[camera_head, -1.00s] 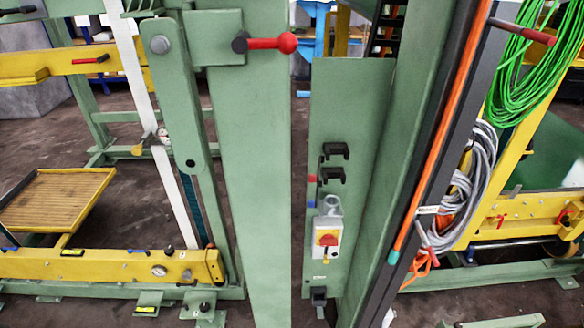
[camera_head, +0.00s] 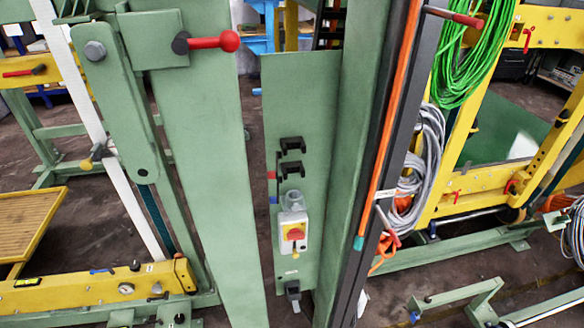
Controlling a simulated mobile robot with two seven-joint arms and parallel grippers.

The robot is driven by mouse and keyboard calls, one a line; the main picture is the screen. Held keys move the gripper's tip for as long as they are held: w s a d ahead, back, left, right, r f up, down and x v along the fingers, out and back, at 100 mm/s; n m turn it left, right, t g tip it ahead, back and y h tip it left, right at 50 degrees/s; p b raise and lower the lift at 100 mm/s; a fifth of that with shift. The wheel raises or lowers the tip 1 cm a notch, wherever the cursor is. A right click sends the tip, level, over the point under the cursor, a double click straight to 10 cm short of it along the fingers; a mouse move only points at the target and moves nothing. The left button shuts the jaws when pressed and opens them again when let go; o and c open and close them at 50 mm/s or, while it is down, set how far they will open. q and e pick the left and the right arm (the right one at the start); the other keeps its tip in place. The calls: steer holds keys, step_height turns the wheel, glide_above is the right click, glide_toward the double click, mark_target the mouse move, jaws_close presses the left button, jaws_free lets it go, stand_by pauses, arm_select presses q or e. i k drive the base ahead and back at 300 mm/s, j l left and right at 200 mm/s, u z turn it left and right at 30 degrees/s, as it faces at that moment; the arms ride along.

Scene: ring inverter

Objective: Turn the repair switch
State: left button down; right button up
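The repair switch looks to be the red rotary knob on a yellow plate (camera_head: 294,233), set on a small light-grey box (camera_head: 288,246). The box is mounted low on an upright green panel (camera_head: 300,100), between two green posts. A small yellow tag or padlock hangs just below the knob. The knob's exact turn position is too small to tell. Neither of my grippers shows in the head view.
A green post (camera_head: 200,150) stands left of the panel, with a red-knobbed lever (camera_head: 228,41). Another post and a dark rail with an orange strip (camera_head: 388,130) stand right. Green cable (camera_head: 470,55) and grey cable (camera_head: 428,150) hang further right. Dark floor lies between the frames.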

mark_target(294, 235)
steer(key=i+j+z, duration=0.2)
steer(key=i+j, duration=0.15)
steer(key=i+j+z, duration=0.15)
steer(key=i+j, duration=0.15)
steer(key=j, duration=0.3)
